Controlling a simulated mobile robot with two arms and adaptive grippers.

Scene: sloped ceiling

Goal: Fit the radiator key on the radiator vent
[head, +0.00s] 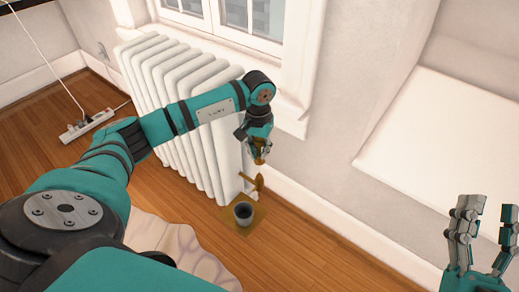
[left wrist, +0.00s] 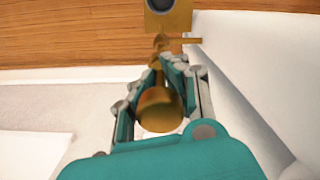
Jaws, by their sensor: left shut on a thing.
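My left gripper (head: 259,148) is shut on the brass radiator key (left wrist: 158,108), beside the right end of the white radiator (head: 165,85). In the head view, only a little of the key (head: 260,160) shows below the fingers. A brass fitting (head: 258,183), seemingly the radiator vent, is low at the radiator's right end, just below the key. In the left wrist view the fitting (left wrist: 182,41) shows beyond the fingertips. Whether key and fitting touch is unclear there; the head view shows a small gap. My right gripper (head: 490,208) is open and empty at the right.
A crumpled pale cloth (head: 165,238) lies nearer. A white power strip (head: 88,124) is at the left. Window sill and wall are close behind my left arm.

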